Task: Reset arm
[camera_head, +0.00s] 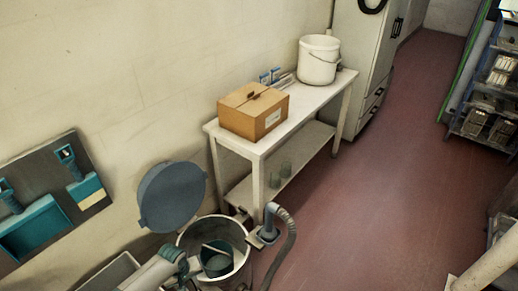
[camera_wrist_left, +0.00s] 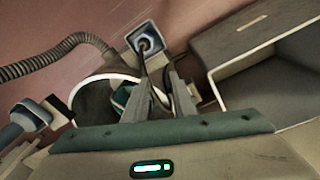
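My left arm comes in from the lower left in the head view. Its gripper (camera_head: 187,272) is at the near left side of a round metal bin (camera_head: 241,238). In the left wrist view the two fingers (camera_wrist_left: 163,84) stand apart with a gap between them, and I see nothing gripped. The bin's pale rim (camera_wrist_left: 90,82) shows beyond the fingers. A dark teal scoop or cup (camera_head: 217,264) sits inside the bin, apart from the fingers as far as I can tell. My right gripper is not in view.
A blue-grey round lid (camera_head: 172,197) stands behind the bin. A hose (camera_head: 288,240) with a nozzle is at its right. A white table (camera_head: 262,146) holds a cardboard box (camera_head: 253,110) and white bucket (camera_head: 318,60). A grey container (camera_wrist_left: 222,48) is close right in the wrist view.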

